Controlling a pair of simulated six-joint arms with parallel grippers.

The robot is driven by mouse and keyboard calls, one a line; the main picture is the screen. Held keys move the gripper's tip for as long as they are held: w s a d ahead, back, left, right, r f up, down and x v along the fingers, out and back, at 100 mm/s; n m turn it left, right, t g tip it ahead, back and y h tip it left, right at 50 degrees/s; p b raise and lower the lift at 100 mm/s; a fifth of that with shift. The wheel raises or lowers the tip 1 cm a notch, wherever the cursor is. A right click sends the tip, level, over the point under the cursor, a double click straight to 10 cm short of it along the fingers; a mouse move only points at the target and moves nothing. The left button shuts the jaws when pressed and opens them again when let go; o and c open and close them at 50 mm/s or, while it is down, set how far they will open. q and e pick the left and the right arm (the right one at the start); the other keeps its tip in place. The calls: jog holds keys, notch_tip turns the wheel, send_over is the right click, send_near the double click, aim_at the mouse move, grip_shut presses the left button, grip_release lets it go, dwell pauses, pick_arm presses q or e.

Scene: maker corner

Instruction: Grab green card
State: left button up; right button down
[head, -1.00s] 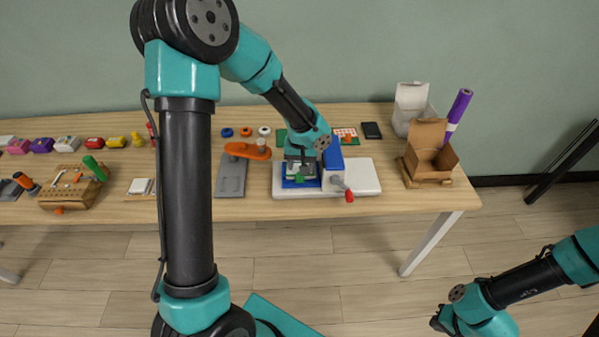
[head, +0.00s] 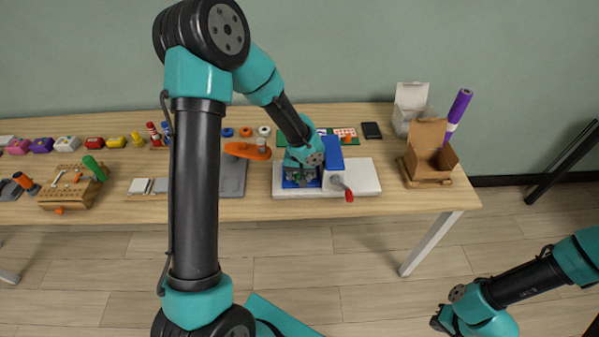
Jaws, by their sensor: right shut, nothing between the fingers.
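My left gripper (head: 303,178) is low over the blue bed (head: 287,183) of the white and blue machine (head: 364,176) on the table. Its fingers point down and are small and dark, so I cannot tell whether they are open or what they touch. A green card is not clearly visible at the bed, where the gripper covers most of the surface. A green flat piece (head: 281,138) shows at the back of the table, partly behind my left arm. My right gripper (head: 438,322) is at the lower right, over the floor, shut and empty.
The machine has a red-knobbed crank (head: 348,195). A grey plate with an orange-handled tool (head: 247,151) stands to its left. An open cardboard box (head: 430,166) and a white box (head: 412,105) stand at the right. A dark flat item (head: 372,130) lies behind the machine.

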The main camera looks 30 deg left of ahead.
pick_arm(q)
jog(key=shift+c, duration=0.3)
grip_shut()
jog(key=shift+r, duration=0.1)
